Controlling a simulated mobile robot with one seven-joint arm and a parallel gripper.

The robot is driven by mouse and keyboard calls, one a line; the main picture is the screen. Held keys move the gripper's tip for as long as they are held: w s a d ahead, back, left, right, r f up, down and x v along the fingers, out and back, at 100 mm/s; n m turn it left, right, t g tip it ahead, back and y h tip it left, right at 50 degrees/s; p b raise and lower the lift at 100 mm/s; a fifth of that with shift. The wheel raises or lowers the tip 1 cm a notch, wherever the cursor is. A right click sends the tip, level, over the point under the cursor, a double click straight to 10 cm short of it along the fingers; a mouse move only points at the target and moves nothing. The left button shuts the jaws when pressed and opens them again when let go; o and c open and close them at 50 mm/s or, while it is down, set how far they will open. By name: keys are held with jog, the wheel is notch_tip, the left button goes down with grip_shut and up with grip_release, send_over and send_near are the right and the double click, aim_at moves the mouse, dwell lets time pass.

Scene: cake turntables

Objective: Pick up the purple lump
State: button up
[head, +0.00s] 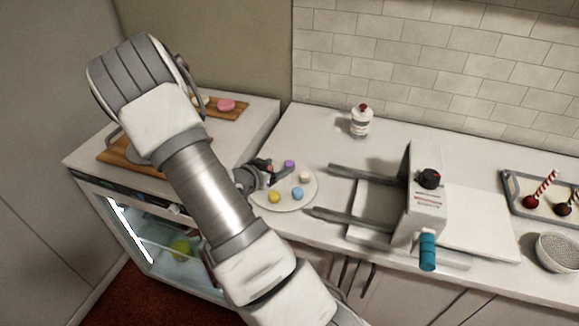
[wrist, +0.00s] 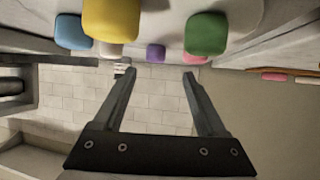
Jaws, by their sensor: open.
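The purple lump (head: 289,163) sits near the back rim of a round pale plate (head: 310,195) on the counter. In the wrist view the purple lump (wrist: 155,54) shows beyond and between the fingertips, slightly above their line. My gripper (head: 264,176) is over the plate's left side, left of the purple lump. In the wrist view my gripper (wrist: 159,76) is open, with nothing between its fingers.
On the plate are a yellow lump (head: 274,197), a blue lump (head: 297,193), a cream lump (head: 305,177) and a green lump (wrist: 207,33). A machine with long prongs (head: 425,200) stands right of the plate. A bottle (head: 361,122) stands behind.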

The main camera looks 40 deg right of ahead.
aim_at(287, 164)
jog(key=x, duration=0.3)
jog(key=s+x, duration=0.1)
jog(key=shift+w+d+f, duration=0.15)
jog(key=shift+d, duration=0.2)
jog(key=shift+w+d+f, duration=0.15)
jog(key=shift+d+f, duration=0.05)
jog(key=shift+d, duration=0.2)
grip_shut()
